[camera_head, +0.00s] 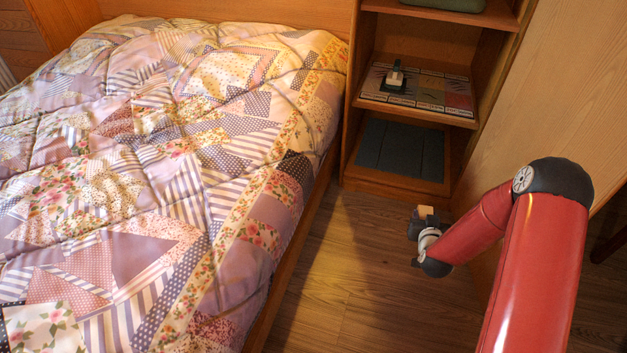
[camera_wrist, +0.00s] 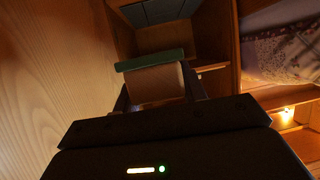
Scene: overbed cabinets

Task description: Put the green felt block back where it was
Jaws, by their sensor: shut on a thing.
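The green felt block (camera_wrist: 155,82) is a pale wooden block with a green felt layer along its far side in the wrist view. My gripper (camera_wrist: 158,98) is shut on it, with a dark finger at each side. In the head view, a small tan part of the block (camera_head: 426,211) shows at my gripper (camera_head: 425,222), and its green layer cannot be made out. My gripper is in the air in front of the shelf unit (camera_head: 383,185), right of the bed, apart from the shelves.
A patterned board (camera_head: 443,92) lies on the middle shelf with a small dark-and-pale block-like object (camera_head: 395,76) on it. A dark blue-grey panelled mat (camera_head: 402,150) lies on the bottom shelf. A green object (camera_head: 448,4) is on the upper shelf. The quilted bed (camera_head: 150,180) fills the left.

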